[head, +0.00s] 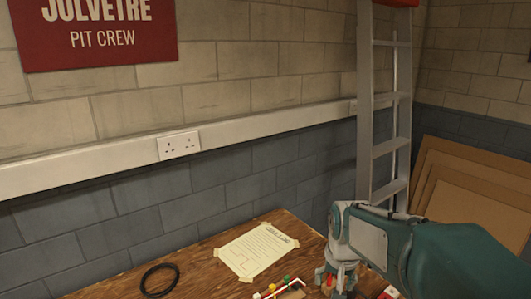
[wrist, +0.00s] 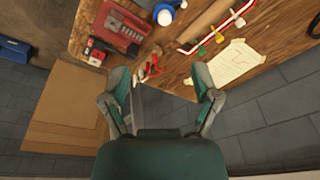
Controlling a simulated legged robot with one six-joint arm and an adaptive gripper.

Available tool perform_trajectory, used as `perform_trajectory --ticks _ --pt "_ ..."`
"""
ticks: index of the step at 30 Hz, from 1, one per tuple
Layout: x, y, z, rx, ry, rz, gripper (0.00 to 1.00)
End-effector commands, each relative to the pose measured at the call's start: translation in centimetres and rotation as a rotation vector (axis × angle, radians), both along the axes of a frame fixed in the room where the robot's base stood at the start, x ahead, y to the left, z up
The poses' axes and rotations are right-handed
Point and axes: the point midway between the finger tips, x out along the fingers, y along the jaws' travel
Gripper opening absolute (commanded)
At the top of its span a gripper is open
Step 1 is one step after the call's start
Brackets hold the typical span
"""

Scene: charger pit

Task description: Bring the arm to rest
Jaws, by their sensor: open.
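My gripper (wrist: 163,84) is open and empty in the wrist view, with its two green-grey fingers spread wide apart.
A red case (wrist: 118,30), a white strip with coloured clips (wrist: 215,35) and a taped paper sheet (head: 257,250) lie on the table. A black ring (head: 159,280) lies at left. A ladder (head: 366,100) and brown boards (head: 475,185) stand behind my arm.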

Motion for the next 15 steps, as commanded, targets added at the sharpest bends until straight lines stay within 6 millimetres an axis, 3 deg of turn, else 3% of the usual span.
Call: perform_trajectory --ticks 6,15 --pt "-5.8 -0.1 3.7 -0.015 -0.099 0.067 0.79" --pt "-13.6 -0.1 5.8 -0.048 -0.228 0.158 0.79"
